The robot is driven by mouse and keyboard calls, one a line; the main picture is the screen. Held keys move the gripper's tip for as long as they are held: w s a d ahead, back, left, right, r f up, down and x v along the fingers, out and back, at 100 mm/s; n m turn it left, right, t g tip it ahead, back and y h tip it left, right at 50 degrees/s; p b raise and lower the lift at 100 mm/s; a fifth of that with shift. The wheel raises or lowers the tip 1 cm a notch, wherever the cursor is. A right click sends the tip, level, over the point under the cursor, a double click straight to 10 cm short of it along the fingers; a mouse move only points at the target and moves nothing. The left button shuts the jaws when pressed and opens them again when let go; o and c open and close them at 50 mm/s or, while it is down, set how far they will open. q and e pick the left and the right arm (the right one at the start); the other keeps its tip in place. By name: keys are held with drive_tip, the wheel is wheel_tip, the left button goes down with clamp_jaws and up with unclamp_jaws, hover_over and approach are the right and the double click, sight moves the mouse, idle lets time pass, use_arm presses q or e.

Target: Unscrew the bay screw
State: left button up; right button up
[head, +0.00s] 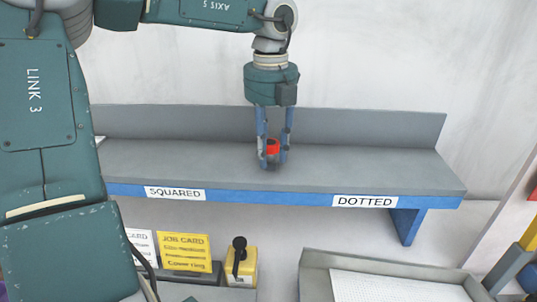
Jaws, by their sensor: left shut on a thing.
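My left gripper (272,158) hangs pointing down over the grey shelf (370,165), between the SQUARED label (175,193) and the DOTTED label (364,201). Its blue fingers are shut on a small red piece (273,146), which may be the bay screw. The fingers partly cover this piece. Dark fingertips reach close to the shelf surface, and I cannot tell whether the piece touches the shelf. No other screw can be made out. My right gripper is not in view.
The shelf has a blue front edge and a low back wall (330,127). Below it stand a yellow job card (184,247), a yellow block with a black knob (240,262), and a grey tray (330,262) with a white sheet. The shelf is clear on both sides of the gripper.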

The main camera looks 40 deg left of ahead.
use_arm(q)
drive_tip(key=shift+n, duration=0.3)
drive_tip(key=shift+f+n+b, duration=0.1)
drive_tip(key=shift+n+b, duration=0.45)
drive_tip(key=shift+n, duration=1.05)
drive_tip(key=shift+b, duration=0.3)
drive_tip(key=shift+n+b, duration=0.4)
drive_tip(key=shift+n, duration=1.2)
